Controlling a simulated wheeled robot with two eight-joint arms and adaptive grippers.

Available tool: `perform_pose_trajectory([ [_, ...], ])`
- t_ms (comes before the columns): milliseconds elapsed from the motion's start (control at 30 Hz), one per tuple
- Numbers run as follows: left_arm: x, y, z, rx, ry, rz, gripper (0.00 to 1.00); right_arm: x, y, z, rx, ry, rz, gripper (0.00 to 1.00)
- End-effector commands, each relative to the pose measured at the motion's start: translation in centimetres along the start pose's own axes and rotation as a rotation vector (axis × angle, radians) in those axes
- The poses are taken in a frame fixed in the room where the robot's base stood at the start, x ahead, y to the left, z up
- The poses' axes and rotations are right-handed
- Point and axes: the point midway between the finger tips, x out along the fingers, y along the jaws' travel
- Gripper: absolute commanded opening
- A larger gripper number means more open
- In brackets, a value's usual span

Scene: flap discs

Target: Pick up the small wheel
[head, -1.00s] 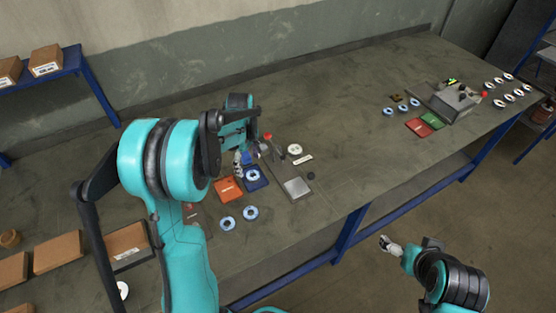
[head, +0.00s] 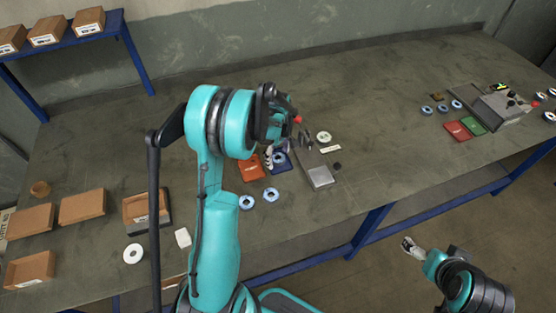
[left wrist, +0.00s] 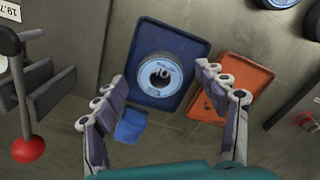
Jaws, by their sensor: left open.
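A small wheel, a blue-rimmed disc with a pale label reading "40" (left wrist: 143,82), lies flat in a dark blue tray (left wrist: 190,47) in the left wrist view. The tray also shows in the head view (head: 284,168), partly hidden by my left gripper. My left gripper (left wrist: 164,78) is open above the tray, its fingers on either side of the wheel and apart from it. In the head view it (head: 270,158) hangs over the tray area. My right gripper (head: 408,245) is beyond the table's front edge; its jaws are too small to read.
An orange tray (left wrist: 247,77) lies right of the blue one. Two blue-rimmed discs (head: 246,202) (head: 271,194) lie nearer the table's front edge. A grey machine (head: 320,176) stands to the right, and its red-knobbed lever (left wrist: 28,148) is close to my left gripper. Cardboard boxes (head: 82,206) are at left.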

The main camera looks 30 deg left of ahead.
Motion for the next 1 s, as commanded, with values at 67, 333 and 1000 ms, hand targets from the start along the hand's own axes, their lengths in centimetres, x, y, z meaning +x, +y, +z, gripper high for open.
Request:
perform_pose_trajectory([
  [67,0.0,0.0,0.0,0.0,0.0,0.0,0.61,0.0,0.0,0.0,0.0,0.0,0.0,0.9],
  [333,-0.1,0.0,0.0,0.0,0.0,0.0,0.17,0.0,0.0,0.0,0.0,0.0,0.0,0.9],
  [1000,-5.7,-0.7,2.3,0.005,-0.001,-0.002,0.17,-1.5,0.0,-1.1,0.0,0.0,0.0,0.9],
])
